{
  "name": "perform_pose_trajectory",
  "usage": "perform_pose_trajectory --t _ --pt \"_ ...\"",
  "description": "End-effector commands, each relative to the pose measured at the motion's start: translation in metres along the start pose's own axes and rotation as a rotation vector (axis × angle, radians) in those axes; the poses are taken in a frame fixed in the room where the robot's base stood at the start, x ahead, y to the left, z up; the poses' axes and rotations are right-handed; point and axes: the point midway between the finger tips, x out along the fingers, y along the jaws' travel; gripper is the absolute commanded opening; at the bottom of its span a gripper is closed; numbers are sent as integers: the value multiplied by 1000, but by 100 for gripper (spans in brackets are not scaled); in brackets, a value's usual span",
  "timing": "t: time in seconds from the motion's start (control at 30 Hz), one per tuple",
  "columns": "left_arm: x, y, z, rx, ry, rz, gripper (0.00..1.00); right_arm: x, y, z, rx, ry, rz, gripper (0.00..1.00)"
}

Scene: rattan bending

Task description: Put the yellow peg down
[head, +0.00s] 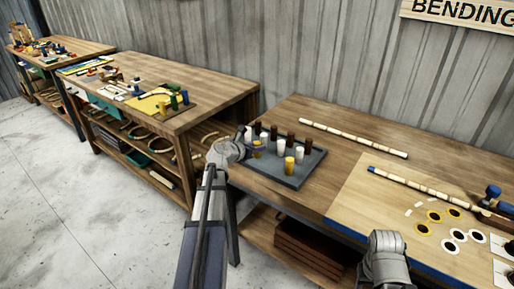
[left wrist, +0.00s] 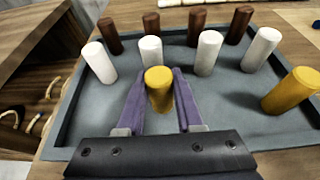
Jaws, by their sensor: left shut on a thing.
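My left gripper (left wrist: 160,100) is shut on a yellow peg (left wrist: 159,88), with one purple finger on each side of it. In the head view, my left gripper (head: 257,147) is over the left part of a grey tray (head: 287,182). The held peg looks upright; I cannot tell whether its base touches the tray floor. A second yellow peg (left wrist: 292,91) stands in the tray to the right; it also shows in the head view (head: 289,165). White pegs (left wrist: 208,52) and brown pegs (left wrist: 194,26) stand in rows behind the held peg.
A segmented rattan stick (head: 352,138) lies behind the tray, and another (head: 425,188) lies on the light board (head: 350,207) to the right. Yellow and white rings (head: 433,215) are on that board. A second workbench (head: 215,95) stands to the left, beyond a gap.

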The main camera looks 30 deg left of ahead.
Motion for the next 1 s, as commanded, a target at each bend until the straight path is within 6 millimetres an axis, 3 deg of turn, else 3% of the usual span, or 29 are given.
perform_pose_trajectory --t 0.03,0.27,0.6,1.0 --pt "0 0 -1 0 0 0 38 1 0 0 0 0 0 54" --pt "0 0 0 0 0 0 64 0 0 0 0 0 0 54" --pt "-2 0 5 0 0 0 65 -5 0 0 0 0 0 54" --pt "-81 -1 5 -2 0 3 65 -35 3 2 0 0 0 54"
